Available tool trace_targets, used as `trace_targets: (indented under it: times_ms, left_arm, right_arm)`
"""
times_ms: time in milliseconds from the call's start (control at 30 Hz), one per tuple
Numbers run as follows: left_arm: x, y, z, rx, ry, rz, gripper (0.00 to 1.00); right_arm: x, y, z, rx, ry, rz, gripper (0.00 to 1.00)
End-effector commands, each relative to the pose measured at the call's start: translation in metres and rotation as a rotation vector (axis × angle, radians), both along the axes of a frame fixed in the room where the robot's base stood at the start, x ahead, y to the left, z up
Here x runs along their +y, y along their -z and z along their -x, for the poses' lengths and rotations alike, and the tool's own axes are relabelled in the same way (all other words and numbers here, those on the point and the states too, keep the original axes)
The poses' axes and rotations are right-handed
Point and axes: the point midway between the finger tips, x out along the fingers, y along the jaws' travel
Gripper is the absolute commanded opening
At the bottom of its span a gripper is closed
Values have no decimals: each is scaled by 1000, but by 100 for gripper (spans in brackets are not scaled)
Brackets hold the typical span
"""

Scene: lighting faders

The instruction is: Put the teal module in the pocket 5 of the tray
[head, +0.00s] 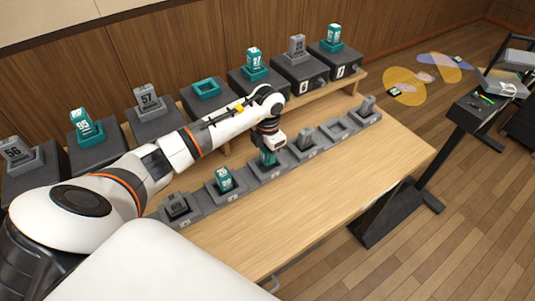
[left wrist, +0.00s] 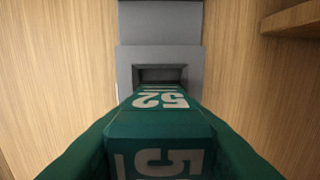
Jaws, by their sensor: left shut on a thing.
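My left gripper (head: 268,143) is shut on a teal module (head: 267,158), over the third pocket from the left of the grey tray (head: 203,202). Whether the module sits in that pocket or just above it I cannot tell. In the left wrist view the teal module (left wrist: 160,125), marked 52, fills the lower middle, and a grey block with a recess (left wrist: 160,73) lies beyond its far end. The fifth pocket from the left (head: 338,128) looks empty. My right gripper is not in view.
Behind, a raised shelf carries dark boxes with numbered modules; one teal-rimmed socket (head: 207,88) is empty. The table's front right (head: 370,165) is clear.

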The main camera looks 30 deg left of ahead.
Motion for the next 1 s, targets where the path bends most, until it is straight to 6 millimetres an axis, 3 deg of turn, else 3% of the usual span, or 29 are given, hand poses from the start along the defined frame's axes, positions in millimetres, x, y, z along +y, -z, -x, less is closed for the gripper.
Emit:
trace_targets:
  times_ms: [100, 467, 500, 600, 1000]
  left_arm:
    - [0, 13, 0, 1, 0, 1, 9]
    - [0, 19, 0, 0, 2, -1, 9]
    - [0, 18, 0, 0, 2, -1, 37]
    - [0, 17, 0, 0, 1, -1, 54]
    - [0, 9, 0, -2, 1, 0, 54]
  right_arm:
    - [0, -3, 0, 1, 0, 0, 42]
    - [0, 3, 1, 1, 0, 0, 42]
    - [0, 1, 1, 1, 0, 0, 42]
    - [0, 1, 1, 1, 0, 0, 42]
    - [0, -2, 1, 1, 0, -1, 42]
